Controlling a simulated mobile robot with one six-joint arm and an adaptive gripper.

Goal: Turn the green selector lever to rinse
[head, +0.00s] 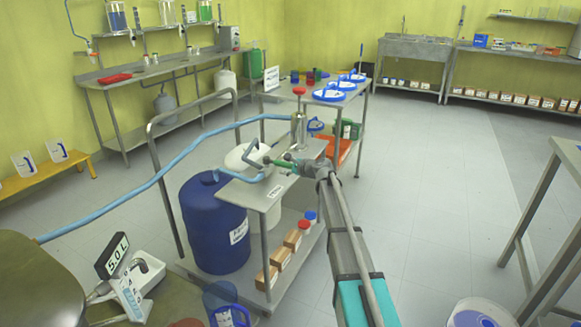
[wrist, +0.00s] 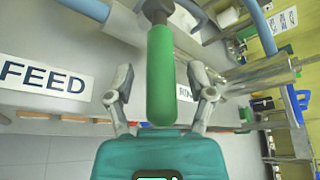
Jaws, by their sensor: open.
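The green selector lever (wrist: 161,75) stands in the middle of the wrist view, its dark pivot at the top. My gripper (wrist: 160,88) is open, with one finger on each side of the green grip; gaps show between fingers and grip. A white FEED label (wrist: 45,78) is on the grey panel to the left. A second label (wrist: 184,80), with only its first letters showing, is partly hidden behind the lever and right finger. In the head view, the lever (head: 282,162) is at the cart top and my gripper (head: 303,167) reaches it from the right.
Light blue hoses (head: 150,183) run to the cart (head: 262,195) near the lever. A metal pipe (wrist: 265,72) lies right of the right finger. A blue drum (head: 213,222) stands below.

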